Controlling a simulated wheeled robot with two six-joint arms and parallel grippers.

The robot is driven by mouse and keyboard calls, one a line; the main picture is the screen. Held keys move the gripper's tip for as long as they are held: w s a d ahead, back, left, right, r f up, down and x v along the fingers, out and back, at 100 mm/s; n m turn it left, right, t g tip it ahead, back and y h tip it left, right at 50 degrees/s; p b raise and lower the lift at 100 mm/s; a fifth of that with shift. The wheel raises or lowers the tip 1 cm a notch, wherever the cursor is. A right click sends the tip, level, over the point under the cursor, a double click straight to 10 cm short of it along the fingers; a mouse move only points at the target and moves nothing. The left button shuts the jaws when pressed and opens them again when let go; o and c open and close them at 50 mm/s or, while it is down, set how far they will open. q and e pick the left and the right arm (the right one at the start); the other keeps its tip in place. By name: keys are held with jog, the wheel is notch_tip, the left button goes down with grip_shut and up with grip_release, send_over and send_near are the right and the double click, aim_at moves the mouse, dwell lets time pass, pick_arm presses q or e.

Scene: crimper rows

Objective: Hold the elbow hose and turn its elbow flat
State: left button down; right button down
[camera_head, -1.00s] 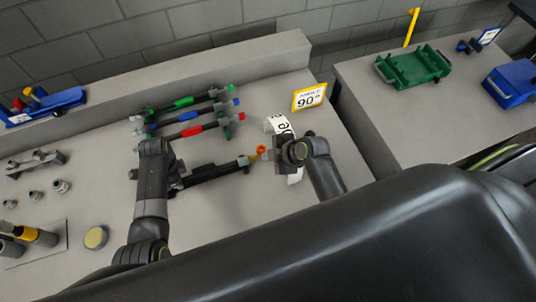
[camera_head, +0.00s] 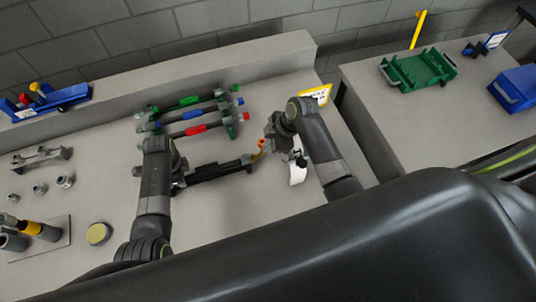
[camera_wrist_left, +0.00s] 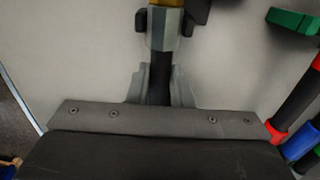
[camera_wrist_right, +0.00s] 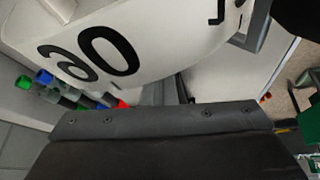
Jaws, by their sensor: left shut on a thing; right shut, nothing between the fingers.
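The elbow hose (camera_head: 215,172) is a black hose with a grey collar and an orange-gold elbow (camera_head: 262,146) at its right end. My left gripper (camera_head: 178,180) is shut on the hose near its left end. In the left wrist view the hose (camera_wrist_left: 160,85) runs between the fingers to a grey nut, with a bit of gold at the top edge. My right gripper (camera_head: 270,132) is shut and empty, just above and right of the elbow; I cannot tell if it touches. The white 90 dial plate (camera_head: 298,173) is partly hidden by my right arm and shows large in the right wrist view (camera_wrist_right: 150,35).
A rack holds hoses with green, blue and red bands (camera_head: 190,116) behind. A yellow angle sign (camera_head: 318,94) stands behind my right arm. Loose fittings (camera_head: 40,188) and a round gold lid (camera_head: 98,233) lie at left. A green tray (camera_head: 418,70) stands on the right table.

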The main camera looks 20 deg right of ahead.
aim_at(262, 139)
jog(key=w+g, duration=0.1)
jog(key=w, duration=0.2)
jog(key=shift+w+g, duration=0.3)
jog(key=shift+w, duration=0.1)
jog(key=w+f, duration=0.1)
jog(key=w+f+g, duration=0.1)
jog(key=w, duration=0.1)
jog(key=w+f+g, duration=0.1)
jog(key=shift+w+m, duration=0.35)
jog(key=shift+m, duration=0.05)
jog(key=shift+f+g, duration=0.15)
jog(key=shift+g, duration=0.25)
dwell(0.6)
